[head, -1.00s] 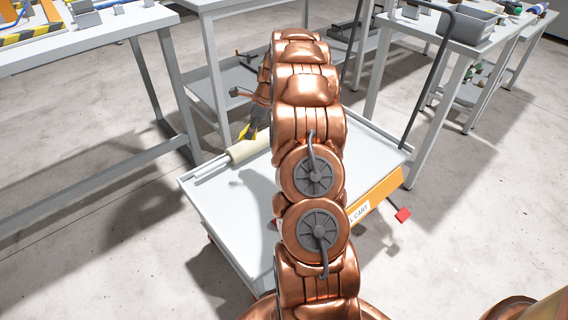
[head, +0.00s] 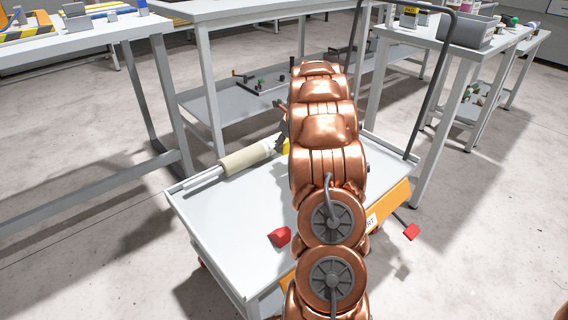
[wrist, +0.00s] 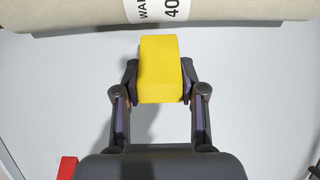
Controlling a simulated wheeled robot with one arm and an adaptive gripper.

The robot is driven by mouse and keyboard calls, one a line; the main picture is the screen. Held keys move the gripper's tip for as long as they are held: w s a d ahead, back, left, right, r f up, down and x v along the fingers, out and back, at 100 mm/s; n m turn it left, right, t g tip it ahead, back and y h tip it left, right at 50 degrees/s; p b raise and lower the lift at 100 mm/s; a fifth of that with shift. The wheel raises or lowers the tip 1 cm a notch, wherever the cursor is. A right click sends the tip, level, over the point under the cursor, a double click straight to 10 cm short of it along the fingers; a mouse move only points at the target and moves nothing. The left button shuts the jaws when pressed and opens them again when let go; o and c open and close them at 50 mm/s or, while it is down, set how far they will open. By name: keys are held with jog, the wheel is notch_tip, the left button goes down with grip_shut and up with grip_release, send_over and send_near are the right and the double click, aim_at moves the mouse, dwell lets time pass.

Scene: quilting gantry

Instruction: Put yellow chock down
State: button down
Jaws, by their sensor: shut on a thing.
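The yellow chock (wrist: 160,70) is a yellow block between the two dark fingers of my gripper (wrist: 160,82) in the wrist view. My gripper is shut on it. The chock is close beside the cream roll (wrist: 75,14); I cannot tell whether they touch or whether the chock rests on the cart top. In the head view a small part of the yellow chock (head: 284,147) shows left of my arm, at the right end of the cream roll (head: 246,158). My arm hides most of my gripper there.
The grey cart (head: 222,217) carries the roll, and a red block (head: 280,237) sits on its top. Workbenches stand behind and at the left. The cart top's left part is bare.

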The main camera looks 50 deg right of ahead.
aim_at(286, 153)
notch_tip(286, 153, down, 6)
jog(key=b, duration=0.2)
jog(key=shift+b, duration=0.3)
jog(key=c, duration=0.7)
grip_release()
jog(key=shift+f, duration=0.1)
jog(key=shift+o, duration=0.2)
